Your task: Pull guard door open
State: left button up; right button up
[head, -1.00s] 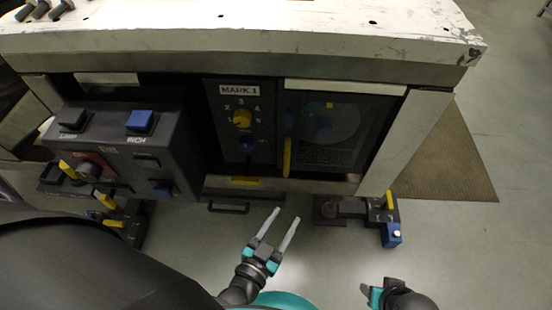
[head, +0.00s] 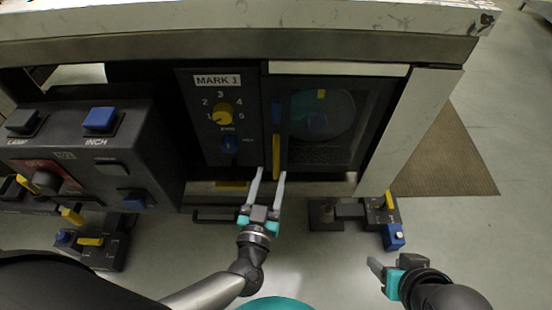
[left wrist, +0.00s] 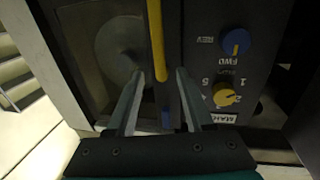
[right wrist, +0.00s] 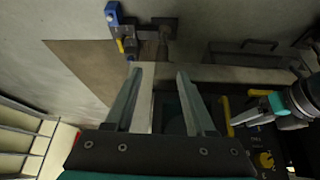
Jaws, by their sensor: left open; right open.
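The guard door (head: 365,120) is a dark see-through panel in the machine front, and it looks closed. Its upright yellow handle (head: 276,155) runs along the left edge; it also shows in the left wrist view (left wrist: 156,40). My left gripper (head: 270,175) is open, with its fingertips at the handle's lower part. In the left wrist view the handle's end appears between the open fingers (left wrist: 160,76); I cannot tell whether they touch it. My right gripper (head: 377,268) is open and empty, low at the right, away from the door.
Left of the door is a panel with a yellow dial (head: 222,113) and a blue knob (head: 229,144). A button box (head: 110,160) juts out at the left. A pale tabletop (head: 250,25) overhangs above. A blue-ended floor unit (head: 393,236) stands below right.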

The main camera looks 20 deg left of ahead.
aim_at(275, 160)
pick_arm(q)
jog(key=shift+w+a+f+b, duration=0.1)
jog(key=shift+w+b, duration=0.3)
jog(key=shift+w, duration=0.75)
jog(key=shift+w+a+b, duration=0.1)
jog(key=shift+w+b, duration=0.3)
jog(key=shift+w, duration=0.65)
jog(key=shift+w+a+b, duration=0.1)
jog(key=shift+w+b, duration=0.4)
jog(key=shift+w, duration=0.8)
pick_arm(e)
jog(key=w+a+t+y, duration=0.2)
jog(key=w+a+t, duration=0.2)
jog(key=a, duration=0.2)
jog(key=shift+w+f+t+y, duration=0.25)
jog(key=shift+t+y, duration=0.05)
jog(key=shift+t, duration=0.1)
pick_arm(q)
jog(key=shift+c, duration=0.2)
grip_shut()
